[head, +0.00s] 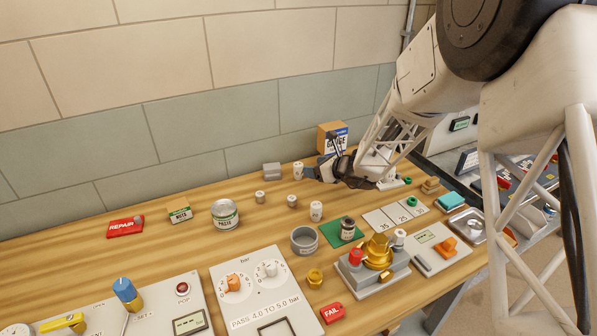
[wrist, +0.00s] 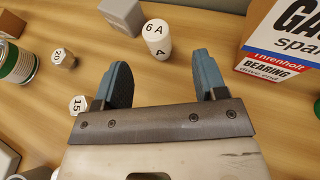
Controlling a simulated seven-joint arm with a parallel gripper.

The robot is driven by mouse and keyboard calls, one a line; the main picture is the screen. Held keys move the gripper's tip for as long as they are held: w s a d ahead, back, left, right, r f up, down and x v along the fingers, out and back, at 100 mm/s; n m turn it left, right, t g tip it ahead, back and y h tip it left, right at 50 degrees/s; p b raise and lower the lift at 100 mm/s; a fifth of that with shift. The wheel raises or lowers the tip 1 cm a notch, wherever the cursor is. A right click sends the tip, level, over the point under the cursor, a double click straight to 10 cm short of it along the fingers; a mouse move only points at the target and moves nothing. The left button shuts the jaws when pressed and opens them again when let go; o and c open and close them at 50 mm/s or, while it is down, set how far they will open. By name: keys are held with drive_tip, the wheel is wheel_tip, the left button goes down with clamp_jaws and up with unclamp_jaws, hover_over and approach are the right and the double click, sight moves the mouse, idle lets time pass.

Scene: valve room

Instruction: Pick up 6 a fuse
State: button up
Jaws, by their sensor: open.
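The 6 A fuse (wrist: 157,38) is a white cylinder marked "6 A" on its top, standing upright on the wooden bench. It also shows in the head view (head: 298,171) near the wall. My gripper (wrist: 160,72) is open and empty, with its two blue-grey fingers apart. The fuse lies just beyond the fingertips, roughly in line with the gap between them. In the head view my gripper (head: 311,173) is just right of the fuse, low over the bench.
A grey block (wrist: 122,14) stands near the fuse. A gauge box (wrist: 280,45) is close to the right finger. Smaller fuses marked 20 (wrist: 65,58) and 15 (wrist: 77,105) stand to the left. A paste tin (head: 225,214) and several panels occupy the bench.

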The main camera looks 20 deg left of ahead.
sight(298, 167)
drive_tip(key=shift+a+f, duration=0.1)
drive_tip(key=shift+a, duration=0.05)
drive_tip(key=shift+x, duration=1.2)
drive_tip(key=shift+x, duration=2.6)
drive_tip(key=shift+s+a, duration=0.1)
drive_tip(key=shift+s, duration=0.05)
drive_tip(key=shift+c, duration=0.3)
drive_tip(key=c, duration=1)
